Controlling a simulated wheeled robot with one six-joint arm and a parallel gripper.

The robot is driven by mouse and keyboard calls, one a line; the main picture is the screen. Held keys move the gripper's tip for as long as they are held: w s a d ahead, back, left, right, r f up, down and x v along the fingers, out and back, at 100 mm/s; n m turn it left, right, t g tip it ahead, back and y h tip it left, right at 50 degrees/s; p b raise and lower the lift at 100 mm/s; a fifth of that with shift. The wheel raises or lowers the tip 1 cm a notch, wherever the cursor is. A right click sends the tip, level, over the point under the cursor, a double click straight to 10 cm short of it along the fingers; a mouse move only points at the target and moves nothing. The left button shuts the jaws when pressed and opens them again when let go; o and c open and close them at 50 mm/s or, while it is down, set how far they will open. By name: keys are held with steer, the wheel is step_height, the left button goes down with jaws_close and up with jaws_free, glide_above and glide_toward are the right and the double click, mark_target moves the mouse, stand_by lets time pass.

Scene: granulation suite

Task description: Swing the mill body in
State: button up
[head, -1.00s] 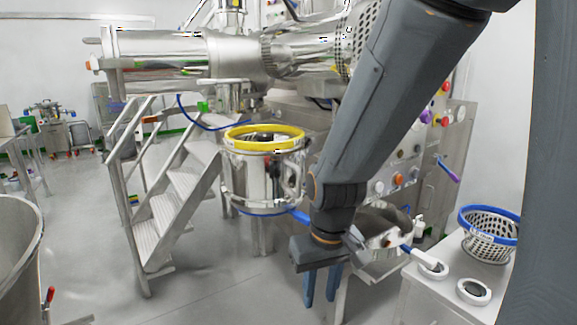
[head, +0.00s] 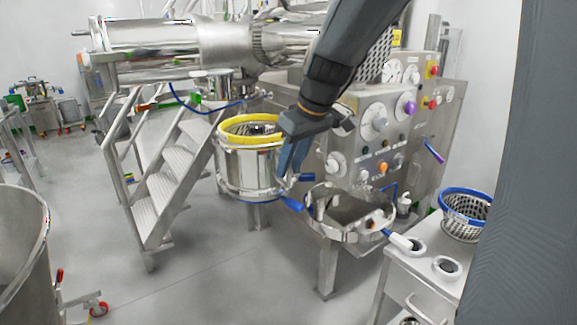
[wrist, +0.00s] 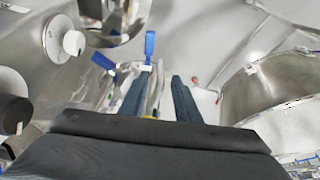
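The mill body appears to be the steel drum (head: 246,172) with a yellow ring (head: 232,130) on top, hanging left of the control cabinet. A blue-gripped handle (head: 292,204) sticks out at its lower right. My gripper (head: 287,172) is at the drum's right side, fingers pointing down, overlapping its edge in the head view. In the wrist view my gripper (wrist: 158,92) has its two fingers apart. A pale bar-like part and a bit of yellow show between them. I cannot tell whether the fingers touch anything.
An open steel ring housing (head: 345,222) stands right of the drum. The control cabinet (head: 350,130) with knobs is behind my gripper. A side table (head: 425,275) holds a blue-rimmed basket (head: 465,215). Steps (head: 165,170) stand left. A large vessel (head: 22,250) is at front left.

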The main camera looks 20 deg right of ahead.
steer(key=shift+x, duration=1)
jaws_close()
steer(key=shift+a, duration=0.1)
